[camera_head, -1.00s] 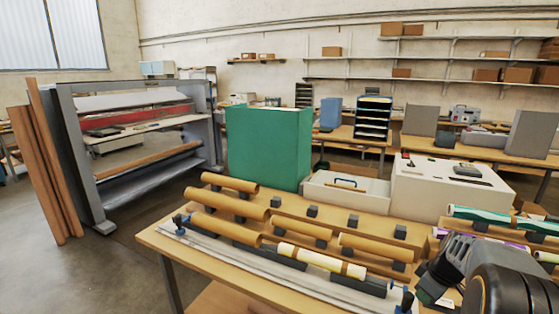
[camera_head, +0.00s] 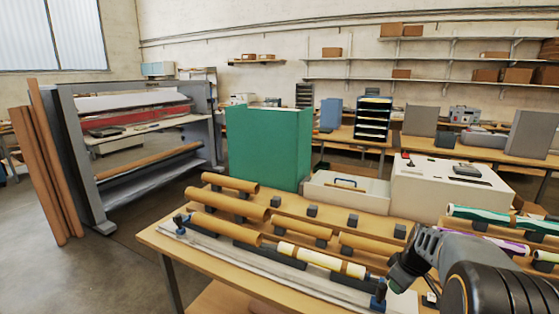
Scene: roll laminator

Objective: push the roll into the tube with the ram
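The pale yellow roll (camera_head: 315,258) with brown bands lies along the front rail of the table. The brown cardboard tube (camera_head: 225,229) lies in line with it, further left. I cannot tell whether the roll's left end is inside the tube. The blue ram (camera_head: 379,293) stands upright on the rail, just right of the roll's right end; I cannot tell whether they touch. My dark gripper (camera_head: 393,286) points down at the ram's right side. Its fingers are too dark and small to tell whether they are open or shut, or whether they touch the ram.
More brown tubes (camera_head: 231,184) lie on dark blocks behind the front rail. A cream box (camera_head: 450,189), a grey tray (camera_head: 345,190) and a green panel (camera_head: 269,148) stand behind. Colourful rolls (camera_head: 490,217) lie at right.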

